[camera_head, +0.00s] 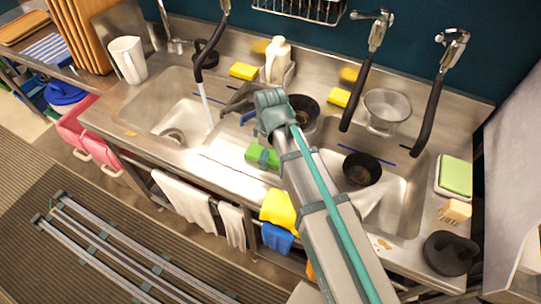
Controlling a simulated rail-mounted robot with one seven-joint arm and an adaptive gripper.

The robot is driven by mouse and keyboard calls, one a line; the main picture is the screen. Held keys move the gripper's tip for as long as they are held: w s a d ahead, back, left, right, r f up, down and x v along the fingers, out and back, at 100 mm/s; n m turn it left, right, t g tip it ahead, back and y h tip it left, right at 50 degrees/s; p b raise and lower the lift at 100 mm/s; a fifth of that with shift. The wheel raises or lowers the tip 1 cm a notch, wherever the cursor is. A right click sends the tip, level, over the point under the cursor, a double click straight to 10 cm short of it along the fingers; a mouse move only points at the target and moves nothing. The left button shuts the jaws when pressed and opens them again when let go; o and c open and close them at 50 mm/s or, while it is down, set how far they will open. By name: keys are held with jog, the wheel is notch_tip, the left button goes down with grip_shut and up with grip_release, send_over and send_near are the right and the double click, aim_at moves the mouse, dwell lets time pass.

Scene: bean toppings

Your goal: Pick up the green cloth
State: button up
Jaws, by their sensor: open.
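A bright green piece (257,152), perhaps the green cloth, lies on the steel divider between the two sinks, left of my arm. A flat light green square (456,174) lies on a white tray at the far right; I cannot tell whether it is cloth. My arm reaches up from the lower right, and my gripper (238,101) points left above the back of the divider. Its dark fingers are open and look empty. It is behind and above the bright green piece, apart from it.
Water runs from a black hose (203,88) into the left sink (150,105). Dark pans (361,168) stand in and behind the right sink. A soap bottle (278,60), yellow sponges (243,71) and a metal pot (387,108) line the back. Cloths (185,200) hang in front.

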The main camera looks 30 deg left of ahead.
jog(key=c, duration=1.2)
jog(key=shift+r, duration=0.15)
jog(key=shift+r, duration=0.55)
jog(key=s+d+r+b, duration=0.2)
jog(key=s+r+b, duration=0.2)
jog(key=s+r, duration=0.7)
jog(key=s, duration=0.3)
jog(key=shift+r+b, duration=0.3)
jog(key=shift+b, duration=0.1)
